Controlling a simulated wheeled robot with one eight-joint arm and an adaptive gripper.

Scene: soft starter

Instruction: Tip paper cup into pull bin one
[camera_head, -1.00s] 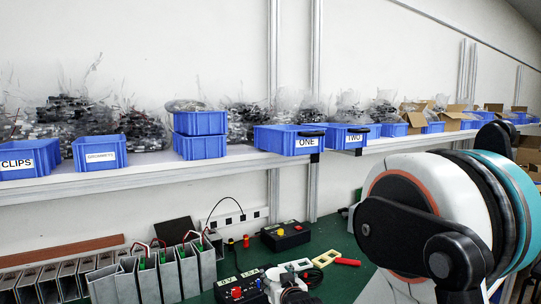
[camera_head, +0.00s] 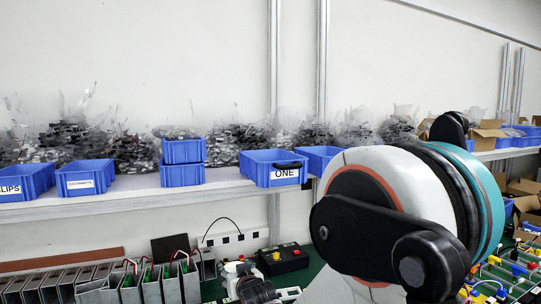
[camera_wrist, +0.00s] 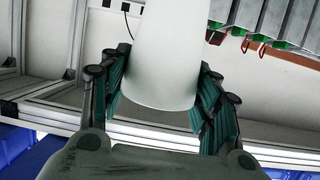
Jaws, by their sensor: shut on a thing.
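The paper cup (camera_wrist: 166,50) is plain white and shows large in the wrist view, with its far end cut off by the top edge. My gripper (camera_wrist: 163,92) is shut on it, with dark green ribbed fingers on both sides. The cup's contents are hidden. Pull bin one (camera_head: 262,172) is a blue bin with a white "ONE" label and a dark handle, on the shelf in the head view. My arm's large joint stands right of it. In the head view I cannot clearly make out the cup.
The shelf (camera_head: 120,200) also bears a stacked pair of blue bins (camera_head: 183,177), a labelled bin (camera_head: 85,182) and another blue bin (camera_head: 318,155), partly behind my arm. Bagged parts line the wall. Below, metal housings (camera_head: 170,287) and a black box (camera_head: 284,258) stand on the bench.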

